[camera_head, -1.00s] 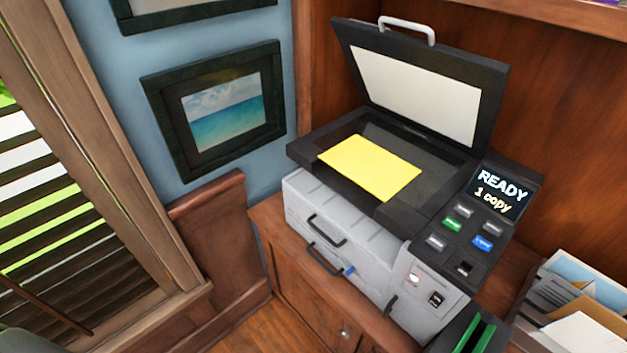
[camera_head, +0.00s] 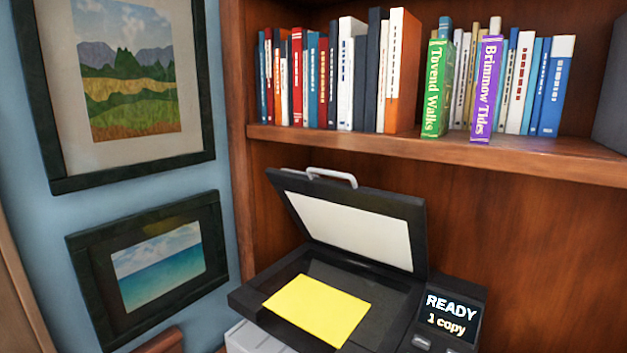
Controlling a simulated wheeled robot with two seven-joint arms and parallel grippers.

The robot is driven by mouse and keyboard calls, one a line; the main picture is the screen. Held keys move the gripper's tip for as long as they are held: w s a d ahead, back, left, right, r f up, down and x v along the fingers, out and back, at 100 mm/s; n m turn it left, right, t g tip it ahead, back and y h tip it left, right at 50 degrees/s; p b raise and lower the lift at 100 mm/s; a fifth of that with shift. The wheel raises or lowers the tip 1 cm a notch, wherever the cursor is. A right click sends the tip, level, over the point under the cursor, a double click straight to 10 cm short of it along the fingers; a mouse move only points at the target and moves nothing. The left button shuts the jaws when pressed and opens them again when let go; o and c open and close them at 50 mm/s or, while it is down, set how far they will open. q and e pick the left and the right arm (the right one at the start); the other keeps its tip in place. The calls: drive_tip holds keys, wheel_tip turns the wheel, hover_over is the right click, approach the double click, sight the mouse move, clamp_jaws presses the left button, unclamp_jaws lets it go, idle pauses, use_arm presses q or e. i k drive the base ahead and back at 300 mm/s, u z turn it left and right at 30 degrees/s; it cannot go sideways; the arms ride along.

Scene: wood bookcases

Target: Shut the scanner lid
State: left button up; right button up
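The scanner lid (camera_head: 350,226) stands raised and tilted back at the rear of the scanner. It has a dark frame, a white inner face and a grey handle (camera_head: 332,177) on its top edge. The scanner (camera_head: 392,330) is dark on top, and a yellow sheet (camera_head: 318,310) lies on its bed. The screen (camera_head: 446,313) at its right reads "READY 1 copy". The scanner's lower front is cut off by the bottom of the picture. Neither of my grippers is in view.
A wooden shelf (camera_head: 440,152) full of books runs above the scanner, with a green book (camera_head: 437,88) and a purple book (camera_head: 486,88) facing out. Two framed pictures hang on the blue wall at left. The space between the lid and the shelf is clear.

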sight(386, 229)
drive_tip(key=z, duration=0.1)
drive_tip(key=k, duration=1)
drive_tip(key=z, duration=0.75)
